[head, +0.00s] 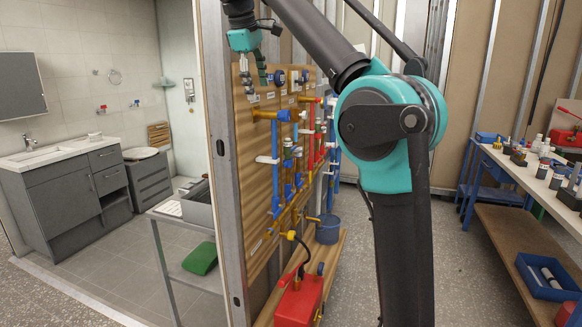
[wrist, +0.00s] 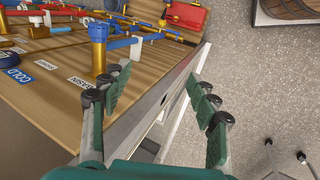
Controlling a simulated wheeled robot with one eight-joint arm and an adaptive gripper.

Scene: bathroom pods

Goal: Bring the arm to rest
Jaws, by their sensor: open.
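My gripper (wrist: 158,115) is open and empty in the wrist view, its two green fingers apart. The metal edge of the wooden pipe panel (wrist: 60,75) shows between and beyond the fingers. In the head view my gripper (head: 262,78) hangs at the upper left of my arm, close to the top of the panel (head: 262,165). My arm is raised and bent, with its large teal joint in front of the panel's right side. I cannot tell whether the fingers touch the panel.
The panel carries blue, red and yellow pipes (head: 284,160). A red box (head: 298,300) stands below it. A metal cart (head: 165,215) stands at left, a cluttered workbench (head: 545,175) at right. Grey floor (head: 475,265) is clear between my arm and the bench.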

